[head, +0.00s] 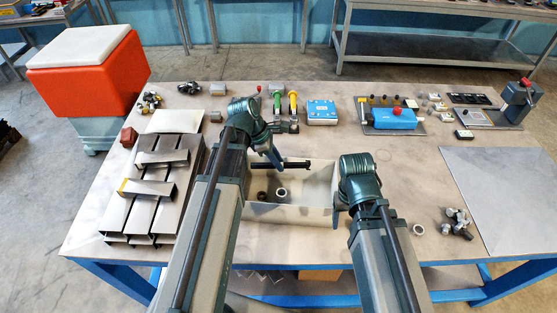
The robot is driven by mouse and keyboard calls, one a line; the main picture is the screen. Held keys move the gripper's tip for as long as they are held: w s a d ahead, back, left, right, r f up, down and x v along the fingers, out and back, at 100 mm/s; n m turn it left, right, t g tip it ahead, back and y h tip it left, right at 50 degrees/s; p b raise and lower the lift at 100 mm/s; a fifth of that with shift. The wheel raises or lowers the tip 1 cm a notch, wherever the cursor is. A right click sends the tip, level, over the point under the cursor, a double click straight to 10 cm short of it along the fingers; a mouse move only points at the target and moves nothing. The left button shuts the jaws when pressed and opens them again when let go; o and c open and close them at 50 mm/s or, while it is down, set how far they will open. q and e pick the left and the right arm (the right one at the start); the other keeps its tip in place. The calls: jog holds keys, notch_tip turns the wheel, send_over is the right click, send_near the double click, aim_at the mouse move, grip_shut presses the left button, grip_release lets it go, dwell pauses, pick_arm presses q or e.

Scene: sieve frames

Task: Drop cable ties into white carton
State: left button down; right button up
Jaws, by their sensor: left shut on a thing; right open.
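The white carton (290,215) is an open, pale box in the middle of the table, with a dark ring and a light ring on its floor. My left gripper (276,160) is over the carton's back left part. It is shut on a thin, dark strip that looks like the cable ties (297,165), which reaches right across the carton's back part. The exact grip is partly hidden by my wrist. My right gripper (338,214) is at the carton's right end, open, with its fingers mostly hidden behind my wrist.
Stacked metal channels (150,190) stand left of the carton. A blue-white box (321,112) and yellow-handled and green-handled tools stand behind it. A blue device (392,118) is further right. A loose ring (418,229) and metal fittings (457,222) lie at right, beside a bare grey plate (505,190).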

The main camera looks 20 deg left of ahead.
pick_arm(q)
notch_tip(320, 180, down, 5)
jog(key=b, duration=0.4)
jog(key=c, duration=0.6)
grip_release()
jog(key=shift+c, duration=0.2)
jog(key=p+v, duration=1)
jog(key=v, duration=0.1)
jog(key=shift+a+r, duration=0.1)
jog(key=shift+r, duration=0.3)
jog(key=shift+p+v, duration=1)
jog(key=shift+p, duration=0.1)
jog(key=shift+a+f, duration=0.1)
